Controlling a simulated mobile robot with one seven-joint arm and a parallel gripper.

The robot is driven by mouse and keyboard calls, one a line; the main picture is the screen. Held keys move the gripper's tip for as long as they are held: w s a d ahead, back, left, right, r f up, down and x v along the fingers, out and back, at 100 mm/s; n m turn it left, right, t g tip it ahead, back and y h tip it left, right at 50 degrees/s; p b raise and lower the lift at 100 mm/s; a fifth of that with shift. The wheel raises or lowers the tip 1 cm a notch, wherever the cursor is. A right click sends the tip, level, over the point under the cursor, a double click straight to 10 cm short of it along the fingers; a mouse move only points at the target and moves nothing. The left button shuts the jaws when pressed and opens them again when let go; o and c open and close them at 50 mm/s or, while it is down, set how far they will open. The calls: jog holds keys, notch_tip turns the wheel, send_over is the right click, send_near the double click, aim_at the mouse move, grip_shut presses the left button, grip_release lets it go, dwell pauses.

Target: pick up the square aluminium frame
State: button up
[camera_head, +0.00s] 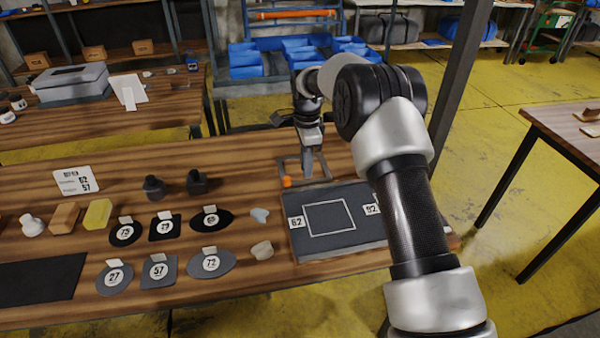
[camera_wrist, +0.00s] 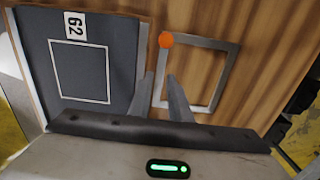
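The square aluminium frame (camera_wrist: 227,78) lies flat on the wooden bench, a hollow grey square with an orange knob (camera_wrist: 166,40) at one corner. In the head view the knob (camera_head: 287,182) shows at its near left, and my gripper hides part of the frame. My gripper (camera_wrist: 162,92) is open and empty. In the wrist view one finger is outside the frame's left bar and the other is over its inside, so the fingers straddle that bar. I cannot tell whether they touch it.
Left of the board lie a pale stone-like piece (camera_head: 262,250), a light blue piece (camera_head: 260,215) and several numbered dark plates (camera_head: 211,263). Two dark knobbed pieces (camera_head: 197,182) stand behind the plates. A metal post (camera_head: 462,75) rises behind my arm, and another table (camera_head: 565,130) is at right.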

aim_at(306, 182)
notch_tip(306, 182, down, 4)
jog(key=shift+w+r, duration=0.1)
grip_shut()
jog(key=shift+r, duration=0.1)
